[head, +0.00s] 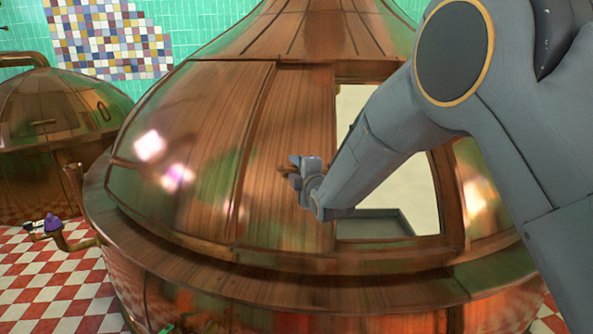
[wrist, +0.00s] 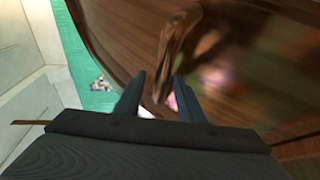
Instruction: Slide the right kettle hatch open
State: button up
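The large copper kettle (head: 190,120) fills the middle of the head view. Its hatch panel (head: 285,110) stands left of a wide opening (head: 410,195), through which a pale interior shows. The hatch handle (head: 284,170) sticks out near the panel's middle and is partly hidden by my gripper (head: 298,172). Whether a finger touches the handle I cannot tell.
A smaller copper kettle (head: 50,130) stands at the left. A bent pipe with a purple knob (head: 52,223) juts out at the lower left, above the red and white checkered floor (head: 60,290). A grey ledge (head: 375,223) shows inside the opening.

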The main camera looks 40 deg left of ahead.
jog(key=shift+w+d, duration=0.2)
jog(key=shift+d, duration=0.15)
jog(key=b+v, duration=0.2)
jog(key=v, duration=0.5)
jog(key=shift+s+d, duration=0.2)
